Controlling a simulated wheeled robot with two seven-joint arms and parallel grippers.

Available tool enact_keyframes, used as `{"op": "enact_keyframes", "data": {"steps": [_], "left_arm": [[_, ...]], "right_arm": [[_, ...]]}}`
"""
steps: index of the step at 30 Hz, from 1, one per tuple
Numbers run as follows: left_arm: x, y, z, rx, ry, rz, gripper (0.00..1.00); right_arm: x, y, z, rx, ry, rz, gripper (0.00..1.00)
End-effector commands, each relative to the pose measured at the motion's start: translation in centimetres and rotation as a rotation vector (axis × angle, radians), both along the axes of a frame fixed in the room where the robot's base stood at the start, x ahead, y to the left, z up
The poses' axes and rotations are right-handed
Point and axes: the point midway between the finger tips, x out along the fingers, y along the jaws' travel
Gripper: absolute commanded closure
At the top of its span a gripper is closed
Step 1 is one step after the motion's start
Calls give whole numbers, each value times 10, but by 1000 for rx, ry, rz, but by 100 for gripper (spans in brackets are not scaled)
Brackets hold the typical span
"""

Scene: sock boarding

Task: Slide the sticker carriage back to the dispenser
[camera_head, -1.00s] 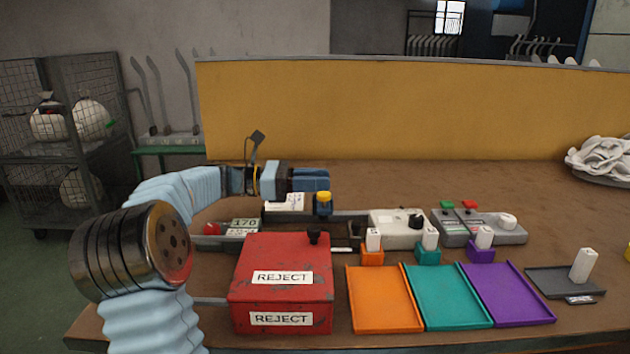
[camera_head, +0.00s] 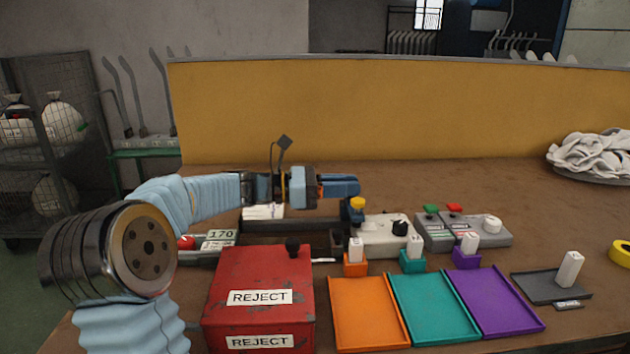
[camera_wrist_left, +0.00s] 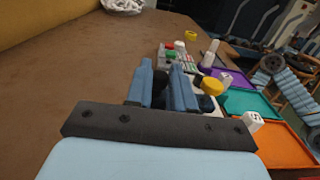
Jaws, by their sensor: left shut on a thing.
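The sticker carriage, a dark block with a yellow knob (camera_head: 357,203), sits on the dark rail against the left side of a pale grey box with a black dial (camera_head: 385,236), which appears to be the dispenser. My left gripper (camera_head: 350,188) is shut at the carriage, just above and behind its yellow knob; the exact grip is hidden in the head view. In the left wrist view the blue fingers (camera_wrist_left: 163,92) are close together, with the yellow knob (camera_wrist_left: 212,86) just to their right. My right gripper is not in view.
A red REJECT box (camera_head: 258,297) stands in front of the rail. Orange (camera_head: 367,312), teal (camera_head: 433,305) and purple (camera_head: 494,300) trays lie to its right. A grey box with green and red buttons (camera_head: 463,231) stands right of the dispenser.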

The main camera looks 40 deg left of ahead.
Motion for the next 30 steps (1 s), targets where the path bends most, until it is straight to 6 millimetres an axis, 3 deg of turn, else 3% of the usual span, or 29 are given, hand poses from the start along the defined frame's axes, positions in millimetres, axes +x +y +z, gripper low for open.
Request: {"op": "enact_keyframes", "data": {"steps": [6, 16, 17, 21, 30], "left_arm": [[17, -19, 1, 1, 2, 7, 100], [19, -22, 0, 0, 1, 7, 100], [19, -22, 0, 0, 1, 6, 73], [19, -21, 0, 0, 1, 6, 52], [18, -19, -1, 1, 2, 7, 52]], "right_arm": [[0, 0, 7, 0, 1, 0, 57], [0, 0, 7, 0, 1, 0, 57], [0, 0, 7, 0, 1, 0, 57], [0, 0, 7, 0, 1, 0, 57], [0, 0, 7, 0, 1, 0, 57]]}}
